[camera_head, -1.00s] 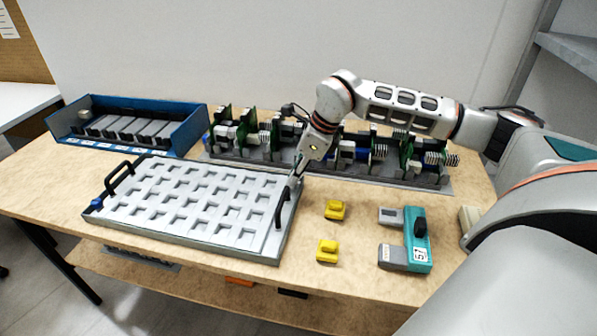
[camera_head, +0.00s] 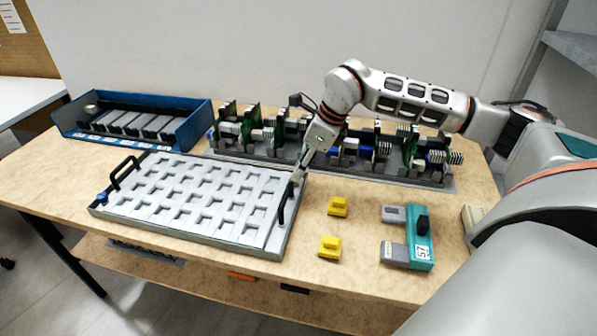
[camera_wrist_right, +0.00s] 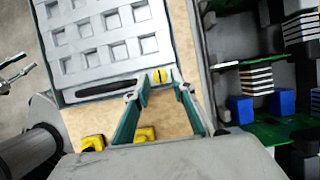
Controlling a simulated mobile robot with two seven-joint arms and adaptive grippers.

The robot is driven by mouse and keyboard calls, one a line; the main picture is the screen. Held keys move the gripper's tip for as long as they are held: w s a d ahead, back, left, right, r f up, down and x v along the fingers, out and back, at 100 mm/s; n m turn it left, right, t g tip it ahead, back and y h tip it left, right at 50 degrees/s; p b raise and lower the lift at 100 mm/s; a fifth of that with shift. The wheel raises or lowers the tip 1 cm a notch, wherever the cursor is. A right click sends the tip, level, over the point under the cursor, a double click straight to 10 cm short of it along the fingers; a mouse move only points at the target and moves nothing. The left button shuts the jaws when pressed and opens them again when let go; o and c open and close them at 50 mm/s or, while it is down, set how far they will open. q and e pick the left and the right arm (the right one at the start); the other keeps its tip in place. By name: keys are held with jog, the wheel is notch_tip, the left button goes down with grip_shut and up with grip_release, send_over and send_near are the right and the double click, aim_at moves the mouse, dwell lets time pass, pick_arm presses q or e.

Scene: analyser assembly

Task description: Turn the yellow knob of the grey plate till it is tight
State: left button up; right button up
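The grey plate (camera_head: 190,229) with rows of square pockets lies on the table, with a black handle at each end. Its yellow knob (camera_wrist_right: 161,75), round with a dark slot, is at the plate's corner in the right wrist view. In the head view my right gripper hides that knob. My right gripper (camera_head: 293,183) points down at the plate's right end, beside the right handle (camera_head: 282,208). In the wrist view its teal fingers (camera_wrist_right: 161,82) are apart, one tip on each side of the yellow knob. I cannot tell whether they touch it.
A row of green circuit boards (camera_head: 250,125) stands behind the plate, close to my right gripper. Two yellow blocks (camera_head: 338,206) and a teal-grey part (camera_head: 420,238) lie to the right. A blue tray (camera_head: 185,128) stands at back left. A blue knob (camera_head: 102,197) is at the plate's left end.

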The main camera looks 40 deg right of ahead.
jog(key=v, duration=1)
dwell(0.3)
